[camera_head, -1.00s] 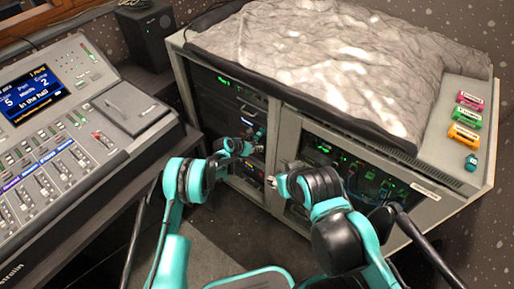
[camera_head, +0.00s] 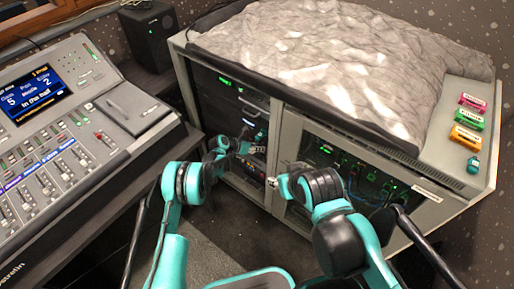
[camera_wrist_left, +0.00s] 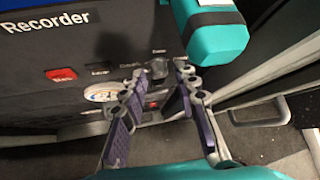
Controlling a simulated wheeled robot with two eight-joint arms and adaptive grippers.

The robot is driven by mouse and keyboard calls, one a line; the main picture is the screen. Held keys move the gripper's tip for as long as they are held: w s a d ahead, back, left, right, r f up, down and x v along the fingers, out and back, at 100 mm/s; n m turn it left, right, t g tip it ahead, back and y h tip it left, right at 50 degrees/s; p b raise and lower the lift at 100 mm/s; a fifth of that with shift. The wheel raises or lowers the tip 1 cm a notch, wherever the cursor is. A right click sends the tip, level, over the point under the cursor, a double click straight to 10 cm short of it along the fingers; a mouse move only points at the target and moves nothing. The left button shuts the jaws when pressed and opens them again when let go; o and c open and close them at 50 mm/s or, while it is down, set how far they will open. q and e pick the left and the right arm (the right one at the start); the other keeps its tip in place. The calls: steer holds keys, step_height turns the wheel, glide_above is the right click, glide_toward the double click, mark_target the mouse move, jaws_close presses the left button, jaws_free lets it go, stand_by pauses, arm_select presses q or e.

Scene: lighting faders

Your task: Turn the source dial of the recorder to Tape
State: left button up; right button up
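The recorder (camera_wrist_left: 40,55) is a dark panel labelled "Recorder" in the left wrist view, with red buttons and a round pale emblem. A small black dial (camera_wrist_left: 158,67) stands at its right part; its small label and pointer setting are too blurred to read. My left gripper (camera_wrist_left: 161,72) is open, its purple-padded fingers on either side of the dial; I cannot tell whether they touch it. In the head view my left gripper (camera_head: 254,149) is at the cabinet's left bay. My right gripper (camera_head: 272,182) is in front of the cabinet's middle post, its fingers too small to read.
The grey cabinet (camera_head: 445,205) carries a crumpled grey cloth (camera_head: 320,60) and several coloured labelled pieces on top. A mixing console (camera_head: 60,130) and a black speaker (camera_head: 150,35) stand at left. A metal handle (camera_wrist_left: 258,115) shows right of the panel in the wrist view.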

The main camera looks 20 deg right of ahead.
arm_select(q)
steer(key=shift+a, duration=0.1)
steer(key=v, duration=1.1)
steer(key=shift+a+r, duration=0.25)
steer(key=shift+r, duration=0.05)
